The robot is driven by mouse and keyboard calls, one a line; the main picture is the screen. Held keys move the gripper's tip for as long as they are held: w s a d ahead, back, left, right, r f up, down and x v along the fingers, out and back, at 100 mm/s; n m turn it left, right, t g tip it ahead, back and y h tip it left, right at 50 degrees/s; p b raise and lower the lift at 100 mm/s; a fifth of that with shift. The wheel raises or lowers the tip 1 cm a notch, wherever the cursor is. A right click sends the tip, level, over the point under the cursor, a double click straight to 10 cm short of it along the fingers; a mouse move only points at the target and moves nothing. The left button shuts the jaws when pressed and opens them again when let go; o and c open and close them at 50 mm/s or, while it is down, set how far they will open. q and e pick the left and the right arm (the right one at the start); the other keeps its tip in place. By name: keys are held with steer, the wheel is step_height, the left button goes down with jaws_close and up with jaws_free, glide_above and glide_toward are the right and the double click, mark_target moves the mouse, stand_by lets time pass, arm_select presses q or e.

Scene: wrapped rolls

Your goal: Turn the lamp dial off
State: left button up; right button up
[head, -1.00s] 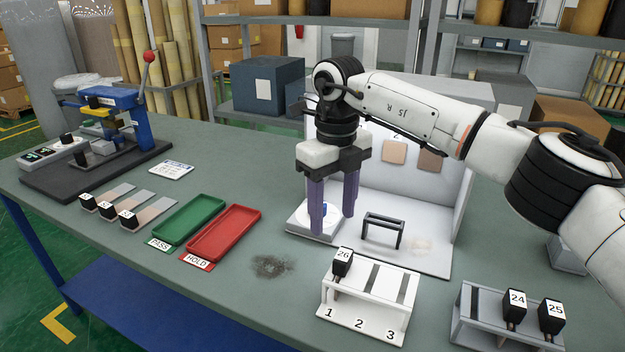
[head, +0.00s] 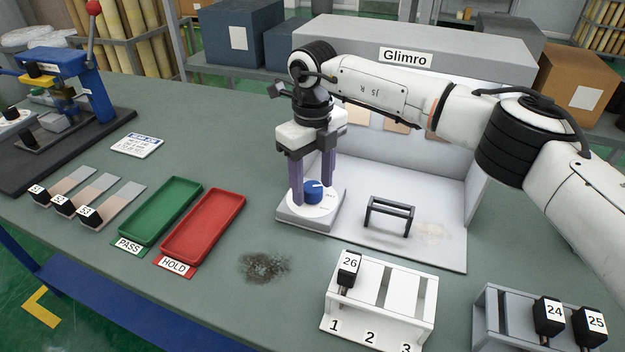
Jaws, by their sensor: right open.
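The lamp dial is a blue knob (head: 314,193) on a round white plate, set on a grey base (head: 296,222) at the left front of the white light booth (head: 420,160). My right gripper (head: 312,200) points down over it with purple fingers apart, one at each side of the knob. The knob is between the fingers; I cannot tell whether they touch it. Small marks on the plate are too small to read. My left gripper is not in view.
A black stand (head: 389,214) is in the booth. In front are a white numbered rack (head: 375,300) holding block 26 and a grey rack (head: 505,318) with blocks 24 and 25. Green (head: 160,210) and red (head: 203,226) trays lie left. A blue press (head: 75,85) stands far left.

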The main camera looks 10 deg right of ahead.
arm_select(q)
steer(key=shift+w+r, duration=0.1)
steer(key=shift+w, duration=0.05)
arm_select(e)
steer(key=shift+f, duration=0.2)
steer(key=shift+c, duration=0.8)
steer(key=shift+w, duration=0.1)
steer(key=c, duration=0.9)
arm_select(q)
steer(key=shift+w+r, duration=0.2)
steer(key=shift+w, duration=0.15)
